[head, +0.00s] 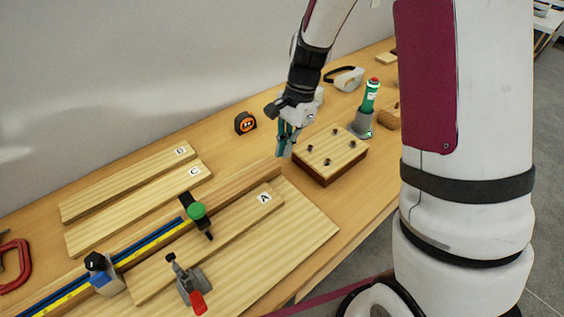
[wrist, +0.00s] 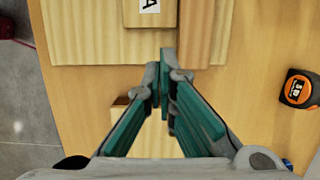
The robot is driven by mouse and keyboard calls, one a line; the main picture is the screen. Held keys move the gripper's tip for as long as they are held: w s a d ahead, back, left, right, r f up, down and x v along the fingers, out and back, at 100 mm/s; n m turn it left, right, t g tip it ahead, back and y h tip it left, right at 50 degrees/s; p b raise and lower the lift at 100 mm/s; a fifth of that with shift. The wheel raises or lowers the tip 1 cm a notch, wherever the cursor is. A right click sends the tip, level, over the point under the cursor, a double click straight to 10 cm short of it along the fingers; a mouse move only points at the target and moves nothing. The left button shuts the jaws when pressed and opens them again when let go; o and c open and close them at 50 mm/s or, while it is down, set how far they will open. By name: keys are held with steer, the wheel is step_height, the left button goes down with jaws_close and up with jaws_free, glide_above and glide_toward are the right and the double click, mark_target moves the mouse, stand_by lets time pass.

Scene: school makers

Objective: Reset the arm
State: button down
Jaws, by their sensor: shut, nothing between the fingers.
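My gripper (head: 284,148) hangs from my arm over the workbench, left of a wooden block with several dark pegs or screws on top (head: 332,153). Its teal fingers are shut and empty. In the wrist view the fingertips (wrist: 167,55) meet near the edge of the boards, with bare bench on both sides. The block is partly hidden behind the fingers in the wrist view.
Boards marked A (head: 235,237), C (head: 140,208) and another (head: 128,183) lie left on the bench, with clamps around board A.

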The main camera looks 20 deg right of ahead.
steer(key=s+r+n+t+h, duration=0.1)
steer(key=s+r+n, duration=0.35)
steer(key=r, duration=0.35)
steer(key=s+r+n+t, duration=0.25)
steer(key=s+r, duration=0.35)
steer(key=r, duration=0.3)
steer(key=s+d+r+n+t, duration=0.1)
steer(key=s+r+n, duration=0.1)
steer(key=s, duration=0.4)
steer(key=s+d+r+n+h, duration=0.1)
steer(key=s+r+n, duration=0.1)
steer(key=s+n, duration=0.2)
steer(key=s, duration=0.3)
steer(key=shift+d+r+n+t+h, duration=0.2)
steer(key=shift+d+n+t+h, duration=0.1)
steer(key=shift+d+t, duration=0.05)
steer(key=shift+s+a, duration=0.1)
